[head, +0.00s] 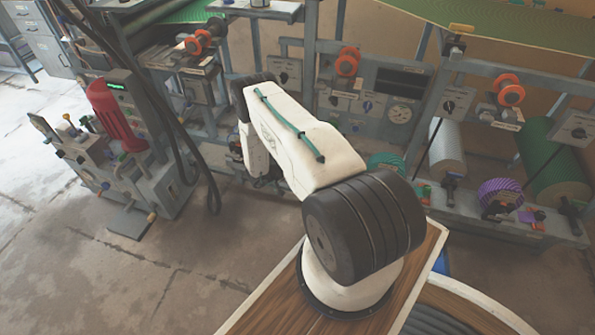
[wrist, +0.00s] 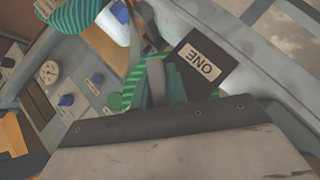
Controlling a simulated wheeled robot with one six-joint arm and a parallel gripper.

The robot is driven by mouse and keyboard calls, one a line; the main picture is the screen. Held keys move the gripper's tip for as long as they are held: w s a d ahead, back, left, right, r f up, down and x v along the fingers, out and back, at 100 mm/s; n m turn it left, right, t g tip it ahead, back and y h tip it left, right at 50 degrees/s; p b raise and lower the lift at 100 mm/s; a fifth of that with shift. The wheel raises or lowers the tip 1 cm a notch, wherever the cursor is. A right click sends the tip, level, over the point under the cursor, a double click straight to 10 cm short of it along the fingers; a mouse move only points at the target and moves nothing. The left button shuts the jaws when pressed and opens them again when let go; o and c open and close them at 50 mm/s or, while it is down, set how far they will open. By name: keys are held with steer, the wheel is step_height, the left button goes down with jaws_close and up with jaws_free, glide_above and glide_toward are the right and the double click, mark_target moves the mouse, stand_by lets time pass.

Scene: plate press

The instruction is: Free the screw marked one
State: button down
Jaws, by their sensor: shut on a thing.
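In the wrist view a dark block with a pale label reading ONE (wrist: 197,63) lies just past my gripper, tilted in the picture. My gripper (wrist: 160,82) is shut on a grey upright piece next to this label, which I take to be the handle of the screw marked one (wrist: 155,78). Green parts show on both sides of the grey piece. The screw's thread and seat are hidden. In the head view my arm covers my gripper and this spot.
In the wrist view a panel with blue knobs (wrist: 67,100) and a round gauge (wrist: 48,73) lies to the left. In the head view a press frame with orange handwheels (head: 348,61) and rollers (head: 446,147) stands behind my arm. Open concrete floor (head: 190,270) lies at left.

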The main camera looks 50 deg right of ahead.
stand_by(0.3)
steer(key=c, duration=1.4)
jaws_free()
steer(key=shift+d, duration=0.1)
steer(key=v, duration=0.8)
steer(key=shift+w, duration=0.1)
